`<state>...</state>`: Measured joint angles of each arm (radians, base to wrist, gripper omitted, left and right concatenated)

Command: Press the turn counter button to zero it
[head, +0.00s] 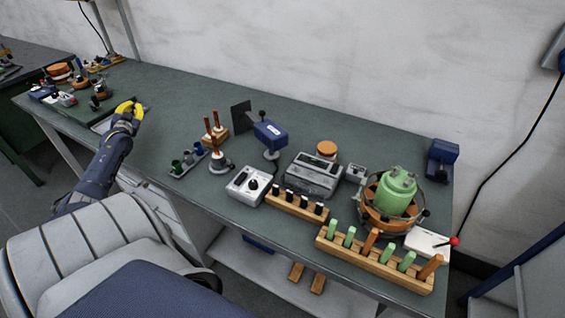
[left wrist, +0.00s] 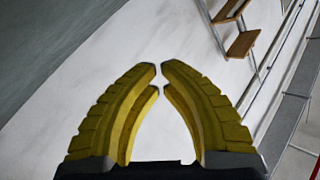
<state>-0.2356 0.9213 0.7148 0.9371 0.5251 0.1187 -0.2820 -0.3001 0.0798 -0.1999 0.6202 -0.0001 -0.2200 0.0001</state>
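My left gripper (head: 130,108) has yellow fingers and is over the left part of the green-topped bench, well away from the devices in the middle. In the left wrist view its curved fingertips (left wrist: 159,75) nearly meet, with nothing held between them. A grey box-shaped device (head: 313,176) with a dark panel on top stands mid-bench. A white box with a dark knob (head: 247,186) stands to its left, and a small grey box (head: 356,173) to its right. I cannot tell which of these is the turn counter, and no button is clear. My right gripper is out of view.
A blue device (head: 270,135) on a stand is behind the white box. Wooden racks (head: 375,262) with upright pegs line the front edge. A green cylinder (head: 396,194) stands in an orange ring at right. The bench between my left gripper and the small peg tray (head: 187,163) is fairly clear.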

